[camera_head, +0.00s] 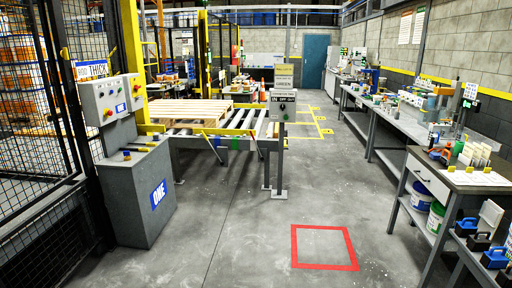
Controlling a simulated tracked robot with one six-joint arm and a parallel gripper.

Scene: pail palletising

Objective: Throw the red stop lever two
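I cannot make out a red lever marked two in this view. At the left stands a grey console (150,205) with a blue sign (158,194) reading ONE. Its sloped top carries small dark and yellow parts (140,150), too small to tell whether they are levers. Above it is a grey control box (112,100) with small red and other coloured buttons and a blue label. My gripper is not in view.
A roller conveyor (238,141) holding a wooden pallet (185,111) is behind the console. A signed post (281,130) stands at its right end. Mesh fencing (35,140) is at left, benches (440,187) at right. The floor between is clear, with a red square outline (322,228).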

